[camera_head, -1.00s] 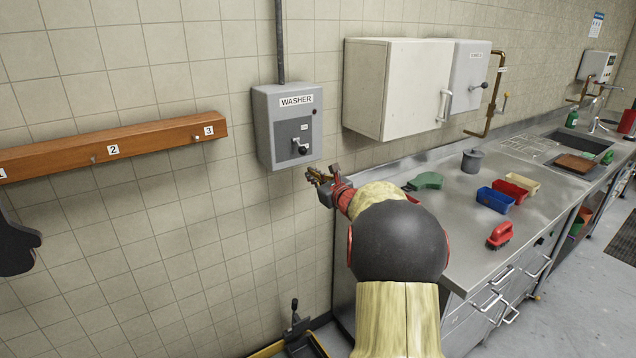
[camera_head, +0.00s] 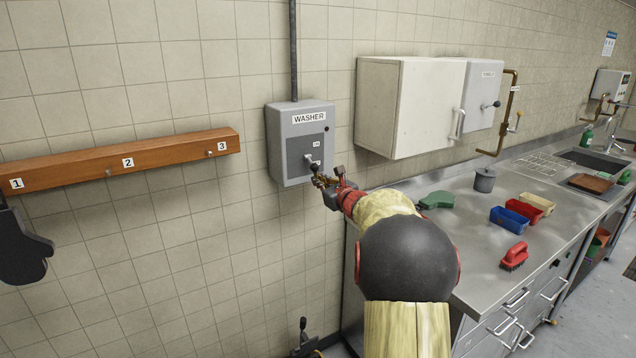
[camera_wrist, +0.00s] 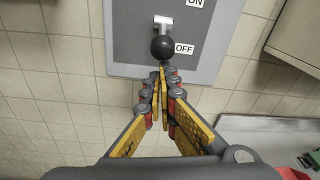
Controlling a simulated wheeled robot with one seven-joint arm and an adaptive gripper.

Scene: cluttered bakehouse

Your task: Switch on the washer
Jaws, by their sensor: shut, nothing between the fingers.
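The washer switch box (camera_head: 284,150) is a grey wall box labelled WASHER, with a darker panel and a small dark red lamp. Its lever has a black knob (camera_wrist: 164,47) on a pale metal stem, seen in the wrist view beside the OFF label; the ON label (camera_wrist: 196,3) is above it. My gripper (camera_wrist: 161,72) has its yellow fingers shut and empty, with the tips just below the knob. Whether the tips touch the knob I cannot tell. In the head view my gripper (camera_head: 320,181) is at the box's lower front and partly covers the lever.
A white wall cabinet (camera_head: 400,105) hangs to the right of the box. A wooden rail (camera_head: 160,156) with numbered pegs is on the left. Below right is a steel counter (camera_head: 465,240) with blue, red and cream bins, a red brush (camera_head: 514,256) and a grey pot (camera_head: 484,180).

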